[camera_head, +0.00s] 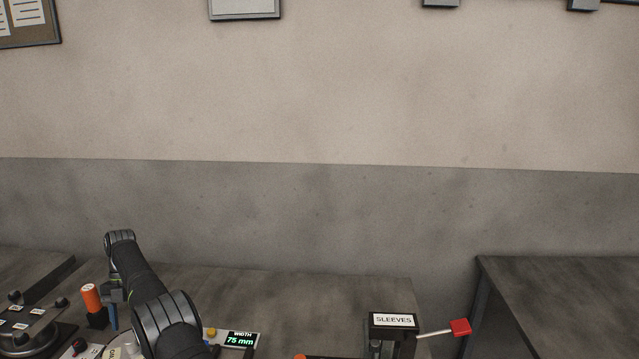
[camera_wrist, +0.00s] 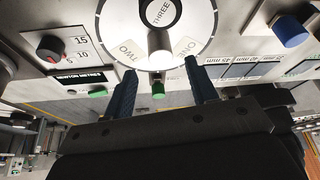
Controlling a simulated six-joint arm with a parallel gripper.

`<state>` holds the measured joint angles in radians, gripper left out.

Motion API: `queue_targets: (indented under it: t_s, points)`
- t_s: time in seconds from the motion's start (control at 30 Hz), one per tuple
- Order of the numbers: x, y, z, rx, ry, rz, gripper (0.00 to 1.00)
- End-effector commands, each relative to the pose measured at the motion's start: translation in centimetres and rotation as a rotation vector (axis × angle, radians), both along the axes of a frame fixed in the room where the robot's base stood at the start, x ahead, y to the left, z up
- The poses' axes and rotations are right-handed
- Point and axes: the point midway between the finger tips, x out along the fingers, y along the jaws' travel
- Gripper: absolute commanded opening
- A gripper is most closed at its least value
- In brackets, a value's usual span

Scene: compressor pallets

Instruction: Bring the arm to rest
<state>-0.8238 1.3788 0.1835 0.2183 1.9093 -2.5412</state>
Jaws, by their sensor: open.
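My gripper (camera_wrist: 163,92) shows in the wrist view with its two blue fingers apart and nothing between them. I cannot tell whether the fingers touch the dial. In the head view my dark arm reaches over the left part of the bench, and the gripper itself is mostly hidden behind the arm.
A WIDTH display (camera_head: 240,340) reads 75 mm. An orange cylinder (camera_head: 91,297) stands left of my arm. A SLEEVES box (camera_head: 393,321) with a red-ended lever (camera_head: 460,328) is to the right. The wrist view shows a red-marked knob (camera_wrist: 50,48) and a blue knob (camera_wrist: 289,31).

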Motion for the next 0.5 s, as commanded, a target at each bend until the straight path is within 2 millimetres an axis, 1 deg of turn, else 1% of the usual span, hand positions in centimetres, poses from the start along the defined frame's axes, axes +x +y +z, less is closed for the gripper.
queue_targets:
  t_s: [0.4, 0.5]
  points:
    - [-1.8, -0.5, -4.3, -0.001, 0.001, 0.000, 0.52]
    - [-2.1, -0.6, -5.1, -0.001, 0.000, 0.000, 0.52]
